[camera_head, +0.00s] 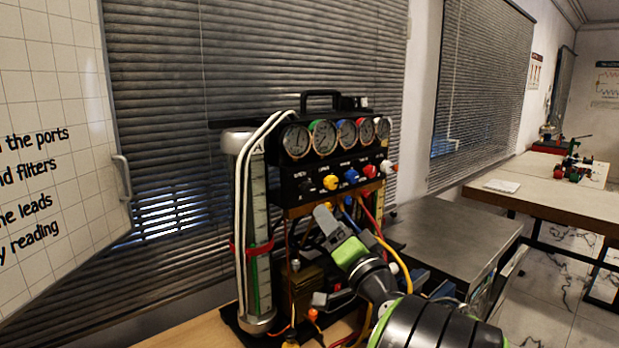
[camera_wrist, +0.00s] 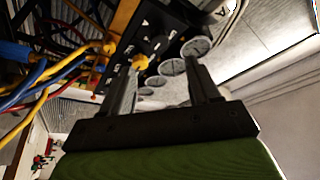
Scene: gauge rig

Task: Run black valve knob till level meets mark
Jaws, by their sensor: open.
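The black valve knob (camera_head: 308,187) is at the left end of a row of coloured knobs on the black panel. My gripper (camera_head: 326,222) is below the knob row, apart from the black knob. In the wrist view my gripper (camera_wrist: 160,75) has its fingers spread, with nothing held between them.
Several gauges (camera_head: 323,137) sit above the knobs; the yellow knob (camera_head: 330,182) is right beside the black one. Coloured leads (camera_head: 392,262) hang near my arm. A grey bench (camera_head: 455,235) stands at right, and window blinds (camera_head: 165,150) are behind.

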